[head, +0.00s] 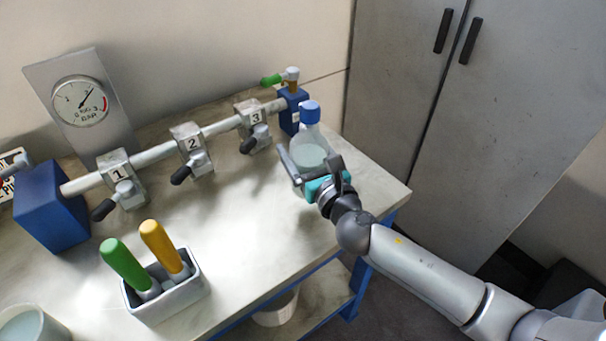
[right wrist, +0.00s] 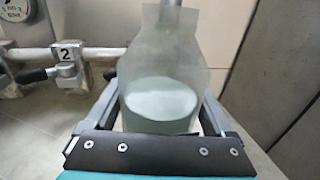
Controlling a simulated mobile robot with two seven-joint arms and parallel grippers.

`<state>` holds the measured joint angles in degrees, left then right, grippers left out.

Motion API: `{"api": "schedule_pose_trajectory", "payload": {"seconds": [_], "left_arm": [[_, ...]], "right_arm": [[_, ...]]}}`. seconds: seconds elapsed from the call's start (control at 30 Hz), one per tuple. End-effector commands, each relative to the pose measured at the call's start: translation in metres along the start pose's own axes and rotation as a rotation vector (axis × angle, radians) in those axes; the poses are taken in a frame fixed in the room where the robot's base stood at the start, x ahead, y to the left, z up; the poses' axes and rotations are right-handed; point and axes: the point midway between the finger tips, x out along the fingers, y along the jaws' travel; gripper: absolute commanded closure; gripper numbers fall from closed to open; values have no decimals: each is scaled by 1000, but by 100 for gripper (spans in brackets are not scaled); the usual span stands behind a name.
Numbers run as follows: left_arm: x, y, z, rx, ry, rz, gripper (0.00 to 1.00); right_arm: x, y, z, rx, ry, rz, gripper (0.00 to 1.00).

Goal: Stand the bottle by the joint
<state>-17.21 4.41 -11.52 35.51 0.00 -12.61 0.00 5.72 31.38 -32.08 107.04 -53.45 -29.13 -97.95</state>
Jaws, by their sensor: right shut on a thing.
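A clear bottle (head: 309,150) with a blue cap and pale liquid stands upright near the bench's right end, right of joint 3 (head: 253,125). My right gripper (head: 315,170) is shut around the bottle's body. In the right wrist view the bottle (right wrist: 165,70) sits between the two fingers, its top cut off by the frame. I cannot tell whether its base touches the bench. Joint 1 (head: 121,180) and joint 2 (head: 190,148) are on the same pipe; joint 2 (right wrist: 68,68) also shows in the wrist view. My left gripper is not in view.
The pipe runs between a large blue block (head: 50,207) and a smaller blue block (head: 292,111) with a green-handled valve (head: 272,79). A gauge (head: 80,101) stands behind. A holder (head: 168,297) carries green and yellow handles. The bench (head: 245,215) is clear in the middle. Grey cabinets are at right.

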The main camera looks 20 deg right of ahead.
Motion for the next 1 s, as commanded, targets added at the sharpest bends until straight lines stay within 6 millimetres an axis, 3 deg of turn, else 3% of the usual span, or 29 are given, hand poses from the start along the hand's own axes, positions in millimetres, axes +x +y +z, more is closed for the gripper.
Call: {"api": "schedule_pose_trajectory", "payload": {"seconds": [0.17,0.5,0.9,0.93,1.0], "left_arm": [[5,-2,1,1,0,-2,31],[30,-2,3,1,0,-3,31],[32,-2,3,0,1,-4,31],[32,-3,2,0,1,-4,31],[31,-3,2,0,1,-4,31]], "right_arm": [[0,0,-6,-1,-4,0,100],[0,0,-46,-1,-3,0,100],[0,0,-49,-1,-4,0,100],[0,0,-51,0,0,0,12],[0,0,-50,0,0,0,4]]}}
